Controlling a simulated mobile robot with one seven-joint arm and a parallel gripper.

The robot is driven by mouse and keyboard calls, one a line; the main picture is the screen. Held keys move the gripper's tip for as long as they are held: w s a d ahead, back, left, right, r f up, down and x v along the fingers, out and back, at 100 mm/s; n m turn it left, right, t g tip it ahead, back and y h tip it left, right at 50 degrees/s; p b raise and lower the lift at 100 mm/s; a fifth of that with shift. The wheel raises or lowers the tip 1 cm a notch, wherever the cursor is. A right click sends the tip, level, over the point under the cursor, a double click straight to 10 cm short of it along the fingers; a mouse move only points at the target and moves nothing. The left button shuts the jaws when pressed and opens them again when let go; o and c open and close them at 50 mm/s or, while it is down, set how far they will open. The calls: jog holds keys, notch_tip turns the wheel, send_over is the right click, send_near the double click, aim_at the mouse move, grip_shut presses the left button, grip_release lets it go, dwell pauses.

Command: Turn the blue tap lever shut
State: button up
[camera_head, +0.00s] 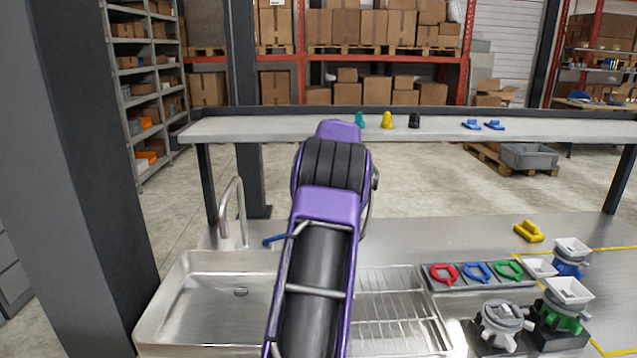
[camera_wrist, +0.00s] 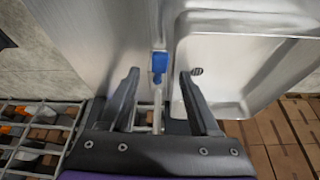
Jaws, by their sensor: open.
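The blue tap lever (camera_head: 275,239) sticks out beside the base of the curved metal tap (camera_head: 233,212) at the sink's back edge. In the wrist view the blue lever (camera_wrist: 160,62) lies between the fingertips of my gripper (camera_wrist: 159,73), with a gap on each side. A pale, thin stem runs from it down the picture between the fingers. My gripper is open and holds nothing. In the head view my purple arm hides the gripper and stands just right of the lever.
The sink (camera_head: 170,318) lies left of my arm, a wire drying rack (camera_head: 395,310) right of it. A raised shelf (camera_head: 300,130) with small coloured parts crosses behind. Red, blue and green rings, dispensers with white funnels (camera_head: 572,245) and a yellow handle (camera_head: 528,231) stand right.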

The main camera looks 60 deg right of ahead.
jog(key=v, duration=1.3)
jog(key=shift+r, duration=0.2)
jog(key=shift+s, duration=0.1)
